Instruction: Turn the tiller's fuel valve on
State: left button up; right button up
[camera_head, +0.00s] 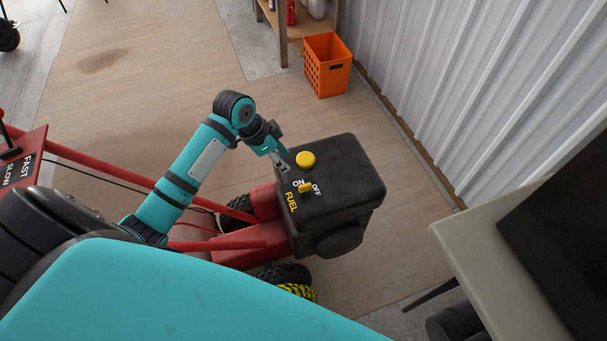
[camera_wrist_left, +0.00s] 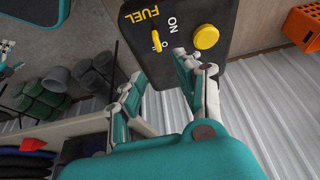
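The tiller's black engine block (camera_head: 350,190) sits on a red frame (camera_head: 235,250). Its top carries a yellow fuel valve lever (camera_head: 306,188) beside white ON and OFF lettering and a yellow FUEL label. A round yellow cap (camera_head: 305,159) is close by. The lever (camera_wrist_left: 156,28) and cap (camera_wrist_left: 206,36) also show in the left wrist view, where the lever partly covers one label. My left gripper (camera_head: 284,165) is just above the block, by the cap and lever. Its fingers (camera_wrist_left: 158,70) are spread, with nothing between them.
An orange crate (camera_head: 326,66) stands on the floor by a wooden shelf (camera_head: 283,35) and the corrugated wall (camera_head: 460,80). A pale tabletop (camera_head: 490,260) is at the lower right. A red FAST/SLOW panel (camera_head: 22,160) is at the left. Floor beyond the tiller is clear.

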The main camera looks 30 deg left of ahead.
aim_at(304, 186)
pick_arm(q)
jog(key=x, duration=1.6)
jog(key=shift+s+d+f, duration=0.15)
jog(key=shift+d+f, duration=0.15)
jog(key=shift+f, duration=0.1)
grip_shut()
